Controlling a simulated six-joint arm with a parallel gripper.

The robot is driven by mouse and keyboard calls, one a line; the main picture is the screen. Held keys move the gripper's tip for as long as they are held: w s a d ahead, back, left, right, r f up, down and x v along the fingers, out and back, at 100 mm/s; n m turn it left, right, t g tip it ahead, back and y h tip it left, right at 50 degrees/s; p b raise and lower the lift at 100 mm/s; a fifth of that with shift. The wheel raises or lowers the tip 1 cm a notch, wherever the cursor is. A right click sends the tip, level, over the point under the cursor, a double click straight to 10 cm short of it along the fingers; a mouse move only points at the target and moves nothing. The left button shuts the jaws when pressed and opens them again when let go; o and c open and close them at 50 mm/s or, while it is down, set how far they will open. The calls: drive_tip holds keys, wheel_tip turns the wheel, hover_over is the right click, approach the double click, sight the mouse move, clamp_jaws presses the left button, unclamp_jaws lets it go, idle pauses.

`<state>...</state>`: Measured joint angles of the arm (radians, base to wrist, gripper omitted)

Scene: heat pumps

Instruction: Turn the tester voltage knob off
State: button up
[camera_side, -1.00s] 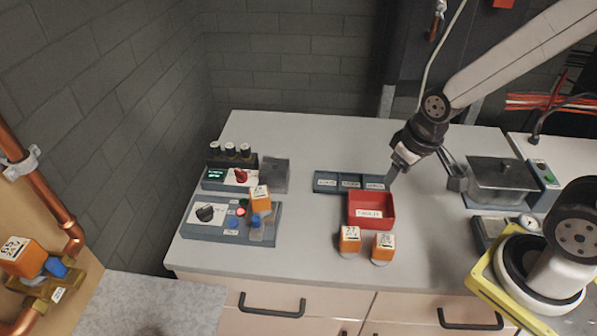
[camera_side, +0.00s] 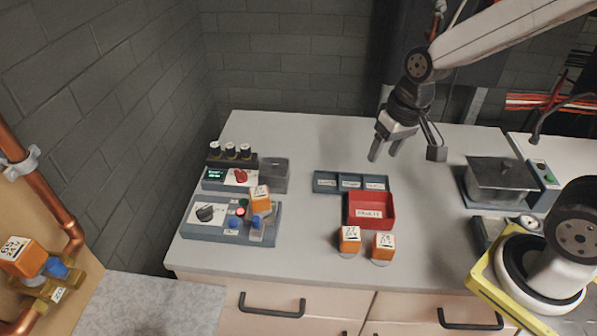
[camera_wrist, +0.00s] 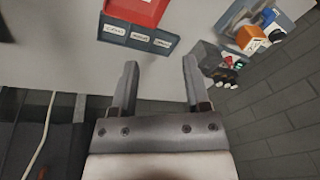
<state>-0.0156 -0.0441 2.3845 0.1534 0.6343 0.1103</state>
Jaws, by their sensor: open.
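A blue-grey tester panel (camera_side: 262,234) stands at the left of the bench, with a black knob (camera_side: 205,213) on its white plate, a red and a green button, and an orange-topped valve actuator (camera_side: 260,199) seated on its right side. Behind it is a unit with a green display (camera_side: 215,174) and a red knob (camera_side: 241,175). Which knob sets the tester voltage cannot be read. My gripper (camera_side: 382,151) is open and empty, above the bench, well right of both units. In the wrist view its fingers (camera_wrist: 160,68) are apart with nothing between them.
A dark blue three-part tray (camera_side: 350,183) and a red bin (camera_side: 372,222) lie mid-bench. Two orange actuators (camera_side: 350,239) stand in front. A grey box (camera_side: 275,176) and several dark jars (camera_side: 230,150) are by the rear unit. Bench between tester and trays is clear.

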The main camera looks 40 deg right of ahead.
drive_tip(key=w+a+m+g+y, duration=0.2)
drive_tip(key=w+a+m+y, duration=1.15)
drive_tip(key=w+a, duration=0.9)
drive_tip(key=m, duration=0.2)
approach(205, 207)
drive_tip(key=a+h, duration=0.1)
drive_tip(key=a, duration=0.1)
drive_tip(key=shift+s+a+r, duration=0.1)
drive_tip(key=shift+a+r, duration=0.05)
drive_tip(key=shift+a, duration=0.2)
drive_tip(key=shift+f, duration=0.3)
drive_tip(key=shift+a, duration=0.1)
drive_tip(key=shift+x, duration=3.8)
clamp_jaws()
